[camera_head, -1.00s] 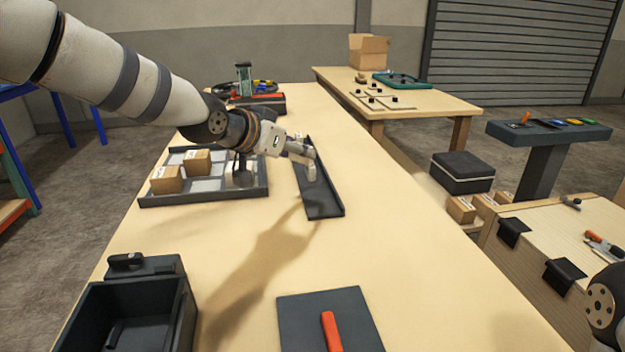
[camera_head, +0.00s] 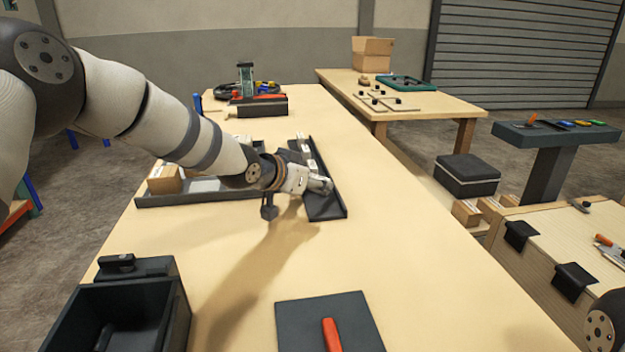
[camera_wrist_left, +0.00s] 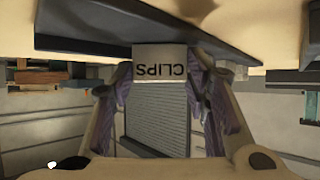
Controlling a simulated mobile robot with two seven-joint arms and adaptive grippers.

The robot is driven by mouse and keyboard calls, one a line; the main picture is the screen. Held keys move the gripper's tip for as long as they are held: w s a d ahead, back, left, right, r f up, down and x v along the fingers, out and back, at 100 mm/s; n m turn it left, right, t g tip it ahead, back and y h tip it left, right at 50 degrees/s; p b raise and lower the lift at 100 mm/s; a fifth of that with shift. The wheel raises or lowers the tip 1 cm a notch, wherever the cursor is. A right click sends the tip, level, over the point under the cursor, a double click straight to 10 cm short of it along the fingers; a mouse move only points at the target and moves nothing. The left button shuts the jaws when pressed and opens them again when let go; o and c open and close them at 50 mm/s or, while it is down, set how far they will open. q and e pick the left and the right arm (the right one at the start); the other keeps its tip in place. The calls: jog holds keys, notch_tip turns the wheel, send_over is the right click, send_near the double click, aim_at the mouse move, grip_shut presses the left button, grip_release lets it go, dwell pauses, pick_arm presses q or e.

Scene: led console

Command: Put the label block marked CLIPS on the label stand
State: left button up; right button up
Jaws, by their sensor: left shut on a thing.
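My left gripper (camera_head: 326,186) is over the near part of a long dark ledged strip, apparently the label stand (camera_head: 325,209). In the left wrist view the gripper (camera_wrist_left: 163,85) is shut on a pale label block (camera_wrist_left: 160,66) whose word CLIPS reads upside down in that picture. A dark slab (camera_wrist_left: 110,44), apparently the same stand, lies close behind the block; I cannot tell whether they touch. In the head view the gripper mostly hides the held block. Small pale blocks (camera_head: 312,166) show on the stand's far part. My right gripper is out of view.
A divided dark tray (camera_head: 205,197) with a cardboard box (camera_head: 164,180) lies left of the stand, partly behind my arm. A dark open bin (camera_head: 125,315) and a dark plate (camera_head: 295,325) with a red handle (camera_head: 331,335) are nearer. The table between is clear.

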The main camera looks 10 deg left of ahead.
pick_arm(q)
jog(key=o, duration=0.9)
jog(key=shift+f, duration=0.1)
jog(key=shift+o, duration=0.2)
jog(key=shift+r, duration=0.4)
jog(key=p+v, duration=0.3)
jog(key=v, duration=0.9)
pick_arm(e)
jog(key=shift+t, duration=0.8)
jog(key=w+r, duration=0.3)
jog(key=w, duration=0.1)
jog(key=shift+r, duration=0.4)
pick_arm(q)
jog(key=shift+a+f, duration=0.1)
jog(key=shift+f, duration=0.05)
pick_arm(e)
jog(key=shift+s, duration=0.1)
